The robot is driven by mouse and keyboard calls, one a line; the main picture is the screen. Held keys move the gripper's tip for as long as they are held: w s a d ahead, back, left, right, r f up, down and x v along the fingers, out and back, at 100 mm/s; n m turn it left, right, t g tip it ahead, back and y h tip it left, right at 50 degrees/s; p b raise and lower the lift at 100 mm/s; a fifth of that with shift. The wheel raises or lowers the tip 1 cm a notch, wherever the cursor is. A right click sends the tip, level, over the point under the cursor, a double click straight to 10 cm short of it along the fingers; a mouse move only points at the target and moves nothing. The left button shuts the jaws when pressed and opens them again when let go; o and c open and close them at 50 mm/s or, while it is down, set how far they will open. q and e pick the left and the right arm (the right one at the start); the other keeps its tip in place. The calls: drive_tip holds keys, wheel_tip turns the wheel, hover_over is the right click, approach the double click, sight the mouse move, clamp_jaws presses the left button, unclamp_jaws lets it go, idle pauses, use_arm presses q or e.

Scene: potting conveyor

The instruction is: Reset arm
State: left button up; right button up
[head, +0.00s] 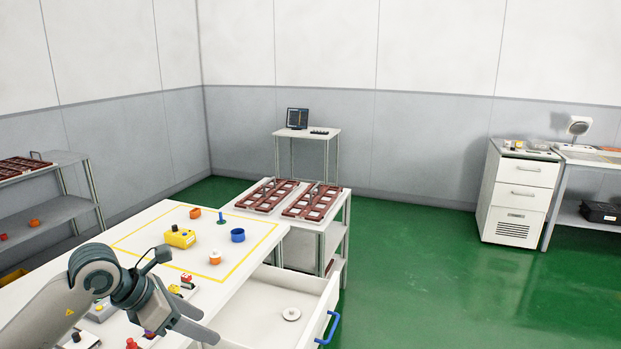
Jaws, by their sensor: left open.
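My left arm comes in from the lower left of the head view. Its gripper (207,325) is open and appears empty, over the right edge of the white table (150,217) near an open drawer (275,302). I cannot tell its exact height above them. My right gripper does not show.
On the table are a yellow box (180,238), a blue cup (237,235) and small orange parts. The drawer holds a white disc (291,314). A stand with dark red trays (268,195) is behind. Green floor (430,270) is clear at right.

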use_arm(q)
drive_tip(key=d+f+n+h, duration=0.8)
drive_tip(key=d+f+h, duration=0.1)
drive_tip(key=d+f, duration=0.15)
drive_tip(key=s+a+f+n+t+y, duration=0.1)
drive_tip(key=a+f+n+t+y, duration=0.15)
drive_tip(key=f+n, duration=0.65)
drive_tip(key=a+f+n+t+y, duration=0.2)
drive_tip(key=a+f+n+t, duration=0.15)
drive_tip(key=f+n, duration=0.45)
drive_tip(key=s+a+f+n+t+y, duration=0.1)
drive_tip(key=a+f+n+t+y, duration=0.15)
drive_tip(key=f+n, duration=0.65)
drive_tip(key=s+a+f+n+g+y, duration=0.2)
drive_tip(key=s+f+y, duration=0.1)
drive_tip(key=s+f, duration=0.75)
drive_tip(key=s+a+f+n+g+y, duration=0.1)
drive_tip(key=s+f+n+y, duration=0.2)
drive_tip(key=s+f, duration=0.75)
drive_tip(key=s+d+f+n+g, duration=0.1)
drive_tip(key=s+f+n+g, duration=0.1)
drive_tip(key=s+f, duration=0.5)
drive_tip(key=s+d+f+n+g+y, duration=0.1)
drive_tip(key=s+f+g, duration=0.3)
drive_tip(key=s, duration=1.2)
wheel_tip(320, 180, down, 4)
drive_tip(key=shift+r+n, duration=0.2)
drive_tip(key=shift+n, duration=0.5)
